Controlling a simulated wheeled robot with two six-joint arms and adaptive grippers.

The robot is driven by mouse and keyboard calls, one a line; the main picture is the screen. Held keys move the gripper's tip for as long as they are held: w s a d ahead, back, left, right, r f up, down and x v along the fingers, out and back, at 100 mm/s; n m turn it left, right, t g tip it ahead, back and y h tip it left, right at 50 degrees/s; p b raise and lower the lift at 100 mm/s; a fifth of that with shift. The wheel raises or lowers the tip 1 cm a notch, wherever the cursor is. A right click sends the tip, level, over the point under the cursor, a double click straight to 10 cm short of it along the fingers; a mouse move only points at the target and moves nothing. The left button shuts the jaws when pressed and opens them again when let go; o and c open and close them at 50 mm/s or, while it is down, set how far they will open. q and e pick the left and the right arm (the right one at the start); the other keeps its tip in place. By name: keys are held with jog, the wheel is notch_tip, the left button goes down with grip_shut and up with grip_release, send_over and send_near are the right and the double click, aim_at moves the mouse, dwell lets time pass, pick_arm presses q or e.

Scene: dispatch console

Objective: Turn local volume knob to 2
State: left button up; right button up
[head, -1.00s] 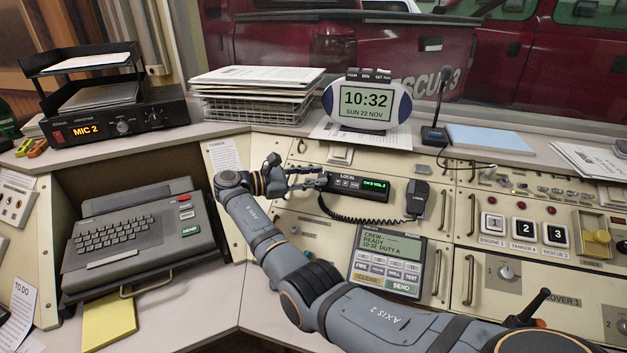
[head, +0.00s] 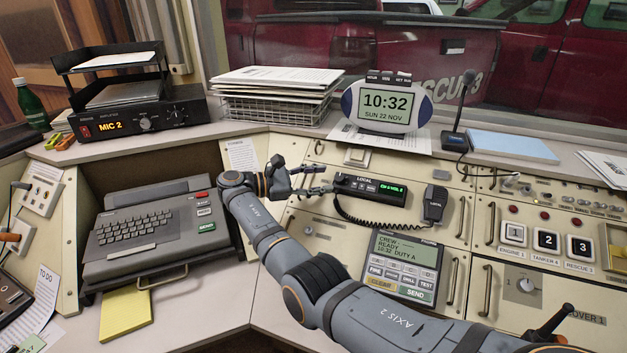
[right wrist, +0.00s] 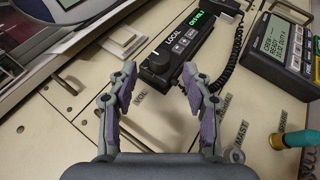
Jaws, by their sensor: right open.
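The local radio (head: 372,189) is a black box with a green display, mounted on the cream console panel. The display seems to read a channel and a volume, but the volume digit is too small to be sure of. My right gripper (head: 322,181) is open at the radio's left end. In the right wrist view, the radio (right wrist: 203,42) points its dark knob end (right wrist: 156,72) into the gap between my two open fingers (right wrist: 158,80). The fingers lie on either side, and I cannot tell whether they touch the knob. My left gripper is not in view.
A handset (head: 435,203) hangs right of the radio on a coiled cord (head: 375,222). A crew terminal (head: 404,266) sits below. A desk clock (head: 386,104) and a paper stack (head: 275,85) stand on the shelf behind. A keyboard unit (head: 150,230) is at left.

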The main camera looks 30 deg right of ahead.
jog(key=shift+w+a+r, duration=0.15)
jog(key=shift+a, duration=0.9)
jog(key=shift+w+a+r, duration=0.1)
jog(key=shift+w+a, duration=0.05)
jog(key=shift+a, duration=0.85)
